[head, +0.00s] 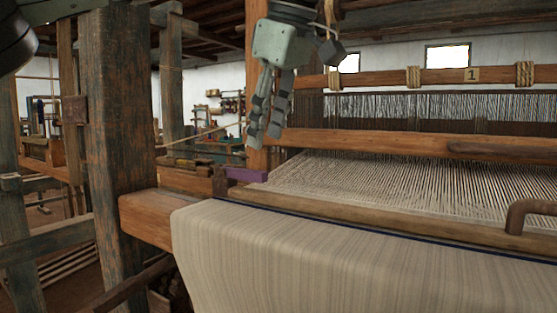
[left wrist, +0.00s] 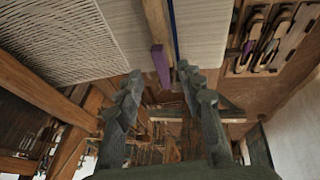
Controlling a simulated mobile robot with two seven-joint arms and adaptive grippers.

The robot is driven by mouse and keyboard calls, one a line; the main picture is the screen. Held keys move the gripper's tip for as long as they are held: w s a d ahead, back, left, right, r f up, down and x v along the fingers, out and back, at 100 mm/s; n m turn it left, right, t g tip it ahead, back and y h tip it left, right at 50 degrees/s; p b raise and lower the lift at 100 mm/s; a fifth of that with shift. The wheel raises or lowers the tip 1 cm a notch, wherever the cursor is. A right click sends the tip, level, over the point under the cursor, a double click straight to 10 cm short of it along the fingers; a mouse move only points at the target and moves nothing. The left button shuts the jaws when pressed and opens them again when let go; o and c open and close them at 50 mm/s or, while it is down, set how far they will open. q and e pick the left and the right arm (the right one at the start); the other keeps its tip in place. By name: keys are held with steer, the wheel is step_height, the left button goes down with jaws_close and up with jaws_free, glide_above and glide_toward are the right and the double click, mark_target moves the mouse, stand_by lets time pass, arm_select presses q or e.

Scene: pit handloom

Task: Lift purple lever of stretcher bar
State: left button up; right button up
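The purple lever (head: 245,174) is a short bar at the left end of the wooden stretcher bar (head: 370,222), which lies across the web by the dark blue line. My left gripper (head: 265,138) hangs above the lever, pointing down, its fingers apart and empty. In the left wrist view the lever (left wrist: 160,64) shows beyond and between the fingertips of the left gripper (left wrist: 160,74), with no visible contact. My right gripper is not in view.
Woven cloth (head: 280,260) drapes over the front beam. White warp threads (head: 400,185) run back to the wooden beater (head: 400,145). A thick dark post (head: 118,140) stands left of the lever. A curved wooden handle (head: 525,212) sits at the right.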

mark_target(257, 172)
arm_select(q)
steer(key=shift+w+a+x, duration=0.1)
steer(key=shift+x, duration=1.8)
steer(key=shift+w+a+x, duration=0.1)
steer(key=shift+a+x, duration=0.05)
steer(key=shift+x, duration=1.7)
steer(key=shift+r, duration=0.1)
jaws_close()
